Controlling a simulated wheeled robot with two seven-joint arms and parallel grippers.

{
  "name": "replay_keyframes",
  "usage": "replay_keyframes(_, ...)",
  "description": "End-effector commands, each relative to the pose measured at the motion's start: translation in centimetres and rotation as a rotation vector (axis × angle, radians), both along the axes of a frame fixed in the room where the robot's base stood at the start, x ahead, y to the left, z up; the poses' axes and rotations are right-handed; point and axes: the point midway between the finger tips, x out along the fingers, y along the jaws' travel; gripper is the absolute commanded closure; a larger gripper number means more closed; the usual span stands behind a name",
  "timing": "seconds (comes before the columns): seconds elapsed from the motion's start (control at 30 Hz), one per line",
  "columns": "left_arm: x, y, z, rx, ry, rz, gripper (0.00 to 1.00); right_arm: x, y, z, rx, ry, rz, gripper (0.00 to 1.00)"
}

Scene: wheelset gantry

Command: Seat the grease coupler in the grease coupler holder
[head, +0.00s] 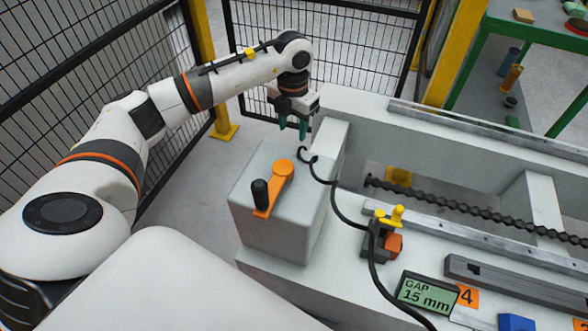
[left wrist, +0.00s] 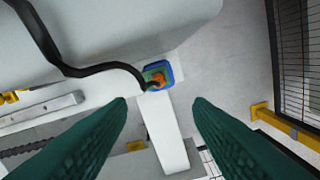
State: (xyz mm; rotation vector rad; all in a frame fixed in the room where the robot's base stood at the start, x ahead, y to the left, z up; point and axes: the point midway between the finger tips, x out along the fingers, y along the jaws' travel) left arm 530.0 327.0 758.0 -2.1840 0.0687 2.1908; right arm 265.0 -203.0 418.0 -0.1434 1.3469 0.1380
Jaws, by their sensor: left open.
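The black hose (head: 336,205) runs up to the far end of the grey box, where it curls below my left gripper. In the left wrist view the hose (left wrist: 95,71) ends at a small orange and green piece, which looks like the grease coupler (left wrist: 155,79). It lies over a blue square piece (left wrist: 168,68), possibly its holder; whether it is seated there I cannot tell. My left gripper (head: 292,129) is open, pointing down above the hose end. Its green fingers (left wrist: 160,115) are apart with nothing between them. My right gripper is out of view.
A grey box (head: 282,222) with an orange crank (head: 275,185) stands in front of the left gripper. A yellow-handled clamp (head: 383,232) and a gap display (head: 427,294) are to the right. Mesh fencing (head: 325,45) stands close behind the arm.

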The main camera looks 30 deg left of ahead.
Motion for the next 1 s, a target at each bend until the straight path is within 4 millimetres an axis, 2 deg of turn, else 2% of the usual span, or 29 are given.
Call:
replay_keyframes(0.03,0.0,0.0,-1.8,-0.001,-0.001,0.000,0.53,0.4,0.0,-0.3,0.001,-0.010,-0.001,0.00)
replay_keyframes(0.27,0.0,-0.1,-3.4,-0.003,0.000,-0.001,0.53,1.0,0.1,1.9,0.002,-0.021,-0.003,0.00)
replay_keyframes(0.5,-0.1,-0.2,-7.4,-0.004,0.001,-0.002,0.53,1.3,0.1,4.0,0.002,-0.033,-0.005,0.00)
replay_keyframes(0.6,0.0,-0.1,-8.7,-0.003,0.001,-0.001,0.53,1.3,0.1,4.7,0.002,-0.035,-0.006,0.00)
replay_keyframes(0.77,0.0,-0.1,-9.6,-0.004,-0.001,-0.001,0.53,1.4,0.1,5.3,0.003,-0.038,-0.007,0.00)
replay_keyframes(1.0,0.0,-0.3,-13.2,-0.004,0.002,-0.002,0.53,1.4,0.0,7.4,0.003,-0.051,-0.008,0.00)
